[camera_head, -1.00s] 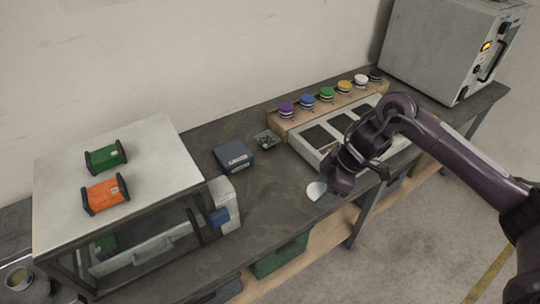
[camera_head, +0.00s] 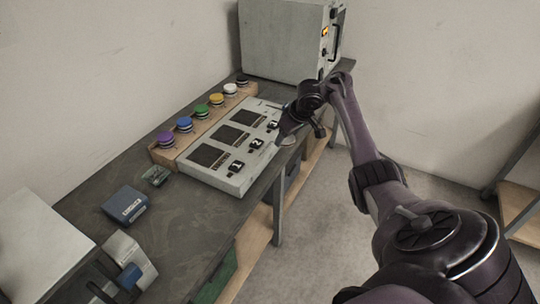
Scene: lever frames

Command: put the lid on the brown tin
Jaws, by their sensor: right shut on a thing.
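My right gripper (camera_head: 291,130) is at the front edge of the bench, by the right end of the grey panel box. It is shut on a pale round lid (camera_head: 289,141), which shows only in part below the fingers. The fingers are dark and partly hidden by the wrist. I cannot tell whether the lid touches the bench. The brown tin is not in view now. My left gripper is not in view.
A grey panel box (camera_head: 209,182) with dark windows and switches lies on the bench (camera_head: 184,220). Behind it, a wooden rack (camera_head: 176,152) bears several coloured knobs. A blue-grey box (camera_head: 125,204) and a large grey cabinet (camera_head: 280,40) stand on the bench too.

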